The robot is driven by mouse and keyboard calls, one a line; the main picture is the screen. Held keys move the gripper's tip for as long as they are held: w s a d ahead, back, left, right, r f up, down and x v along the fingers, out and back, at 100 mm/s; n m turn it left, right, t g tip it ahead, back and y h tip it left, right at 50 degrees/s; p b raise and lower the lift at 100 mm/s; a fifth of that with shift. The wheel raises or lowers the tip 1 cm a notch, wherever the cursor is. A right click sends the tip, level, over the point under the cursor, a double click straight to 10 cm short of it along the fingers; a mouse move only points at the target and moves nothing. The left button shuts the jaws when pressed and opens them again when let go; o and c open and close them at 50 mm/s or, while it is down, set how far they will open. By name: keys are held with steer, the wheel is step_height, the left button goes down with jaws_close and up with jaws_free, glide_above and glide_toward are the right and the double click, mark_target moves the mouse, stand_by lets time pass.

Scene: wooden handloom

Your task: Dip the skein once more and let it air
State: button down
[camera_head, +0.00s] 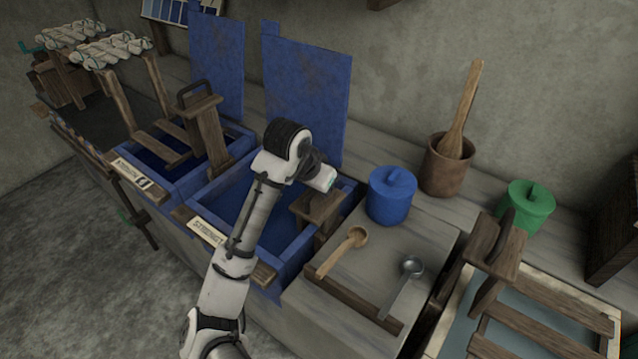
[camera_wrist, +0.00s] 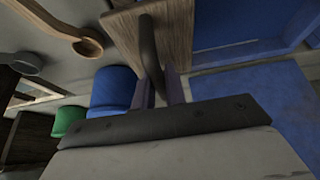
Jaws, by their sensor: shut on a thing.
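My gripper (camera_wrist: 160,90) is shut on the dark curved handle (camera_wrist: 149,48) of a wooden holder (camera_wrist: 178,30). In the head view, my arm reaches over the right blue vat (camera_head: 285,281), and the wooden holder (camera_head: 314,208) shows below the wrist at the vat's right end. My fingertips are hidden there. No skein shows on this holder; its lower part is hidden. A second wooden holder (camera_head: 203,122) with a dark handle stands at the left vat (camera_head: 167,184). Pale skeins (camera_head: 112,50) lie on a wooden rack at the far left.
Blue lids (camera_head: 308,95) stand upright behind the vats. Right of the right vat are a blue lidded jar (camera_head: 391,195), a wooden spoon (camera_head: 342,251) and a metal ladle (camera_head: 402,286). A mortar (camera_head: 447,166), green jar (camera_head: 528,208) and slatted basin (camera_head: 535,322) stand farther right.

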mark_target(318, 203)
steer(key=shift+f+b, duration=1.7)
steer(key=shift+f, duration=1.1)
steer(key=shift+s+d+f, duration=0.1)
steer(key=shift+s, duration=0.05)
stand_by(0.8)
stand_by(0.8)
step_height(318, 203, up, 19)
steer(key=p, duration=1.6)
steer(key=shift+w+f+p, duration=0.15)
steer(key=shift+w+p, duration=0.05)
steer(key=shift+p, duration=0.1)
steer(key=shift+c, duration=1)
jaws_free()
